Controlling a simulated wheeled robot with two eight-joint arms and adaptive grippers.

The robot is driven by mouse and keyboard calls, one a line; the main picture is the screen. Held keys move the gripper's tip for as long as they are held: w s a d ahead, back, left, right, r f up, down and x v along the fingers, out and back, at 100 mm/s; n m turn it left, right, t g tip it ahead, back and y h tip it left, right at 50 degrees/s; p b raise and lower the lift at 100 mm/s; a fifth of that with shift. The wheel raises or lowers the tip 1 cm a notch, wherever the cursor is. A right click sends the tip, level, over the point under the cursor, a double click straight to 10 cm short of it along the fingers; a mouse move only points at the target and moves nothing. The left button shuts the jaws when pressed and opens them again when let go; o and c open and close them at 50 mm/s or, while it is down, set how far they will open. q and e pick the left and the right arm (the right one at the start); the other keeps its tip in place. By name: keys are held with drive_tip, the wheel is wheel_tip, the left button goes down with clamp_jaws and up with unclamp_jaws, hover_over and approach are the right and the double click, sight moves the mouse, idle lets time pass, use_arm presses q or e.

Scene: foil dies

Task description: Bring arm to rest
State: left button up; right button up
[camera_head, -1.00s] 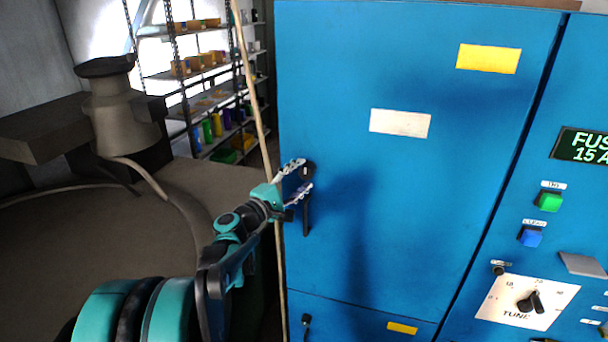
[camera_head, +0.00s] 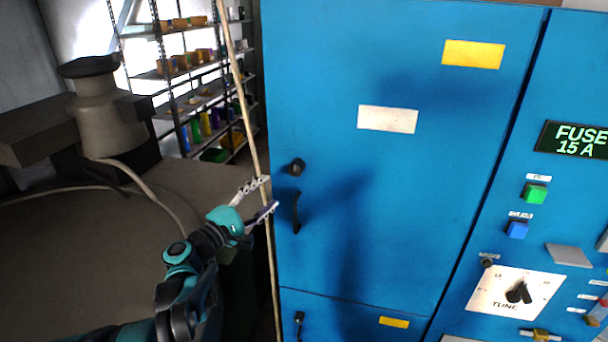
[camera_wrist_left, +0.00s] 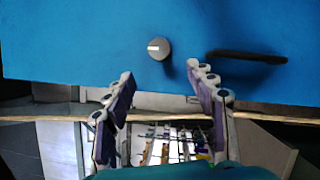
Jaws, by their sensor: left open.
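My left gripper (camera_head: 262,196) is open and empty, just left of the blue cabinet door (camera_head: 400,200) in the head view. Its teal wrist and dark arm reach in from the bottom left. In the left wrist view, the two fingers of the left gripper (camera_wrist_left: 162,100) stand apart with nothing between them. A dark round knob (camera_head: 296,167) and a black handle (camera_head: 296,212) sit on the door to the right of the fingers, apart from them. The knob (camera_wrist_left: 157,48) and handle (camera_wrist_left: 246,56) also show in the left wrist view. My right gripper is not in view.
A thin wooden pole (camera_head: 243,110) stands along the cabinet's left edge, close to the gripper. A control panel with buttons and a tune dial (camera_head: 518,292) is at right. A grey machine (camera_head: 105,120) and shelves (camera_head: 185,75) stand at left. Floor between is open.

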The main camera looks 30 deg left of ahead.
use_arm(q)
drive_tip(key=shift+d, duration=0.1)
drive_tip(key=s+d+f+m+g+h+b, duration=0.3)
drive_tip(key=d+f+m+g+b, duration=0.45)
drive_tip(key=d+f, duration=1)
drive_tip(key=s+d+f+m+g+y+b, duration=0.2)
drive_tip(key=s+f+m+b, duration=0.3)
drive_tip(key=f, duration=0.4)
drive_tip(key=s+d+f+m+g+y+b, duration=0.2)
drive_tip(key=s+d+f+m+y+b, duration=0.1)
drive_tip(key=s+f+m, duration=0.4)
wheel_tip(320, 180, down, 3)
drive_tip(key=s+d+b, duration=0.1)
drive_tip(key=b, duration=0.1)
drive_tip(key=shift+s+y+b, duration=0.3)
drive_tip(key=shift+b, duration=0.05)
drive_tip(key=shift+r, duration=0.1)
